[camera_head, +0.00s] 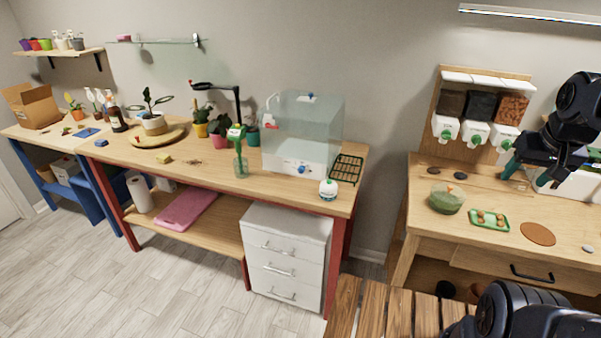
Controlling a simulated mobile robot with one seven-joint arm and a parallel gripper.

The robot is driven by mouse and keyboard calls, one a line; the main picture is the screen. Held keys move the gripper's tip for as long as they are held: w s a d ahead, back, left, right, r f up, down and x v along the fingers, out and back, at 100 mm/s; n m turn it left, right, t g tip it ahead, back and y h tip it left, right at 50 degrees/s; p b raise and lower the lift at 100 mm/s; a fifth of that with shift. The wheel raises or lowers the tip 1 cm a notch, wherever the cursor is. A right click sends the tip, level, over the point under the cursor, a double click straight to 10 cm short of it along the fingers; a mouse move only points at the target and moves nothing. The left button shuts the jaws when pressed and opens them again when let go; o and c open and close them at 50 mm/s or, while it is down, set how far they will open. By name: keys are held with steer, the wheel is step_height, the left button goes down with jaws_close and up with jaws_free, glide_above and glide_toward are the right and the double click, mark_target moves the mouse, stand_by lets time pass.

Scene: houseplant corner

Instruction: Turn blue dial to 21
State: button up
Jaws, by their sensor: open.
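A blue dial (302,169) sits on the front of the white base of a clear box (305,125), on the long wooden workbench. Its markings are too small to read. A smaller blue knob (311,97) shows on the box's lid. My gripper (511,168) is at the far right, over the other wooden table, well apart from the dial. Its jaws are open, and I see nothing held between them. The fingertips are small and partly dark in this view.
A white round device (328,190) and a dark rack (346,169) stand right of the box. A green bottle (240,160) and potted plants stand to its left. A floor gap separates the workbench from the right table, which holds dispensers (476,134) and a green bowl (446,201).

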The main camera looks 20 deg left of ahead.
steer(key=shift+c, duration=0.7)
steer(key=w+a+n+g+h, duration=0.2)
steer(key=w+a+n+h, duration=0.35)
steer(key=w+n, duration=0.75)
steer(key=w+a+f+n+t+h, duration=0.1)
steer(key=w+a+f+n, duration=0.2)
steer(key=w+a+n, duration=0.45)
steer(key=w+a+f+n+t+h, duration=0.15)
steer(key=w+a+f, duration=0.3)
steer(key=a, duration=0.65)
steer(key=n+t+y, duration=0.2)
steer(key=n+t, duration=0.6)
steer(key=n, duration=0.8)
glide_toward(300, 170)
steer(key=w+d+r, duration=0.2)
steer(key=d+r, duration=0.4)
steer(key=d, duration=0.3)
steer(key=s+a+f+n, duration=0.1)
steer(key=a+f, duration=0.1)
steer(key=s+a+f+n+t+y, duration=0.1)
steer(key=s+a+f+n, duration=0.1)
steer(key=a, duration=0.1)
steer(key=s+a+f+n+y, duration=0.1)
steer(key=a+f, duration=0.1)
steer(key=a, duration=0.1)
steer(key=shift+s+n, duration=0.3)
steer(key=shift+s, duration=0.1)
steer(key=x, duration=1)
steer(key=shift+w+a, duration=0.1)
steer(key=shift+w, duration=0.25)
